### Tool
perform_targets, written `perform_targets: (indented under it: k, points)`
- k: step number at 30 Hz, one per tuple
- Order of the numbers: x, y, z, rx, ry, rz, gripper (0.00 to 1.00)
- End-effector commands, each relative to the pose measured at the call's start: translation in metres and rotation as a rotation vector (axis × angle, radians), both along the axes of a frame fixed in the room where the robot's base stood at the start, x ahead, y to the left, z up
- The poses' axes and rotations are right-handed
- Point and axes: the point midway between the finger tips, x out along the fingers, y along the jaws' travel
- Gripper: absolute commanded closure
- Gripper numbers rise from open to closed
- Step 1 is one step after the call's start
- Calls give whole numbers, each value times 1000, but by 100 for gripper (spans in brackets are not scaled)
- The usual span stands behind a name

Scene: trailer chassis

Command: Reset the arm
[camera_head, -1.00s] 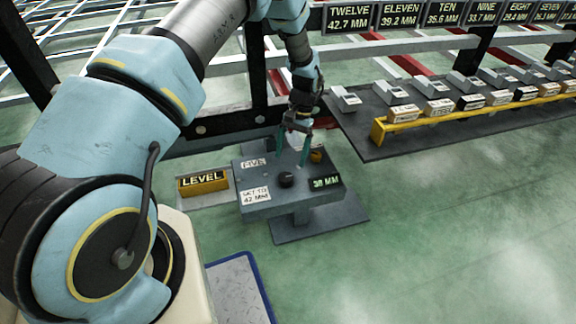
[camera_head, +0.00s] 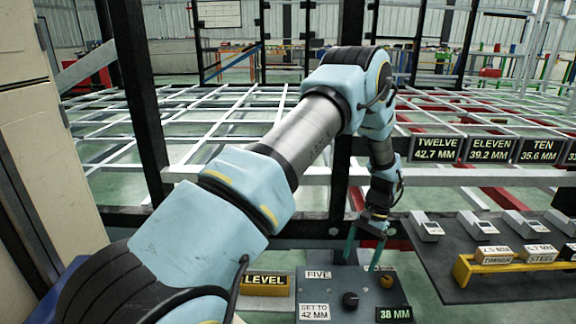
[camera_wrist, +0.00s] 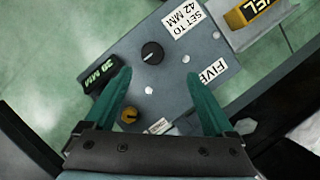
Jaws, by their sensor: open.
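My arm reaches from the lower left of the head view out over the control stand. My gripper (camera_head: 364,250) points down above the stand, its two green fingers spread apart with nothing between them. In the wrist view my gripper (camera_wrist: 160,100) also shows open over the stand's grey top (camera_wrist: 190,75). The top carries a black knob (camera_wrist: 152,53), a brass-coloured knob (camera_wrist: 129,115), a "38 MM" display (camera_wrist: 102,75), a "SET TO 42 MM" label (camera_wrist: 188,23) and a "FIVE" label (camera_wrist: 213,71). In the head view the black knob (camera_head: 350,299) stands clear of the fingers.
A yellow "LEVEL" block (camera_head: 265,284) lies left of the stand. A dark bench (camera_head: 440,262) with grey devices and labelled blocks stands at right. Black posts (camera_head: 135,90) and the white chassis frame (camera_head: 230,110) rise behind. Signs such as "TWELVE 42.7 MM" (camera_head: 437,148) hang above the bench.

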Motion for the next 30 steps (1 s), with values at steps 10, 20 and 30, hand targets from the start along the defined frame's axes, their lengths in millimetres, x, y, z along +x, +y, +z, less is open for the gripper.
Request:
perform_targets:
  k: [10, 20, 30]
  points:
    - [32, 115, 109, -112, -133, 255, 11]
    - [-6, 246, 191, -201, -306, 537, 11]
    - [-67, 317, 221, -241, -437, 729, 11]
